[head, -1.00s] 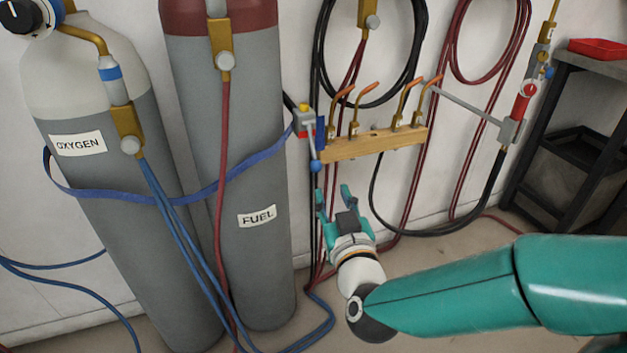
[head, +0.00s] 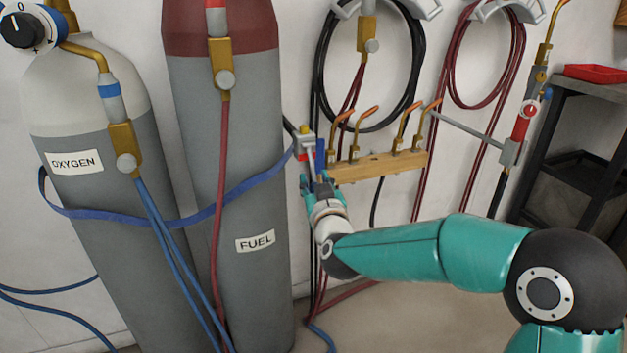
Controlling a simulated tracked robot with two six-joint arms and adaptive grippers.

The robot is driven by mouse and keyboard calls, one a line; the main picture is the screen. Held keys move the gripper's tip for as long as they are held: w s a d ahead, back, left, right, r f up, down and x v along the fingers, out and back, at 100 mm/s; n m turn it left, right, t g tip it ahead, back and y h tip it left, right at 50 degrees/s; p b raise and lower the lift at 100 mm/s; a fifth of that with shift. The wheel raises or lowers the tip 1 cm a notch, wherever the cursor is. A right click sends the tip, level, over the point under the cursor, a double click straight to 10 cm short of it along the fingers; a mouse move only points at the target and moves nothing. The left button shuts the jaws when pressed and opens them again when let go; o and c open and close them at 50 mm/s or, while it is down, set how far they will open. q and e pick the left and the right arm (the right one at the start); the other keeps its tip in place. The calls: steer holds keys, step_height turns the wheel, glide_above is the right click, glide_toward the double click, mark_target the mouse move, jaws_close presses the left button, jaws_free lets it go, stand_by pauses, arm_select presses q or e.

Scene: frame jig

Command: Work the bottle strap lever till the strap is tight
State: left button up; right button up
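The blue strap (head: 100,214) runs around the front of the grey oxygen bottle (head: 85,260) and the fuel bottle (head: 262,120). It dips in a curve across the oxygen bottle and rises right to the strap tightener (head: 304,134) on the wall. The tightener's lever (head: 311,158) hangs down from it; its blue ball end is hidden by my gripper. My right gripper (head: 317,181) is right at the lower end of the lever, with its fingers pointing up. The fingers look to be on both sides of the lever, but whether they grip it is unclear. My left gripper is out of view.
A wooden torch-tip rack (head: 375,166) stands just right of the tightener. A torch (head: 521,122), hung hoses (head: 454,60) and a dark shelf (head: 560,130) are further right. Blue hoses (head: 170,240) run down in front of the bottles.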

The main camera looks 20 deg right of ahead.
steer(key=shift+w+d, duration=0.2)
steer(key=shift+w, duration=0.85)
jaws_close()
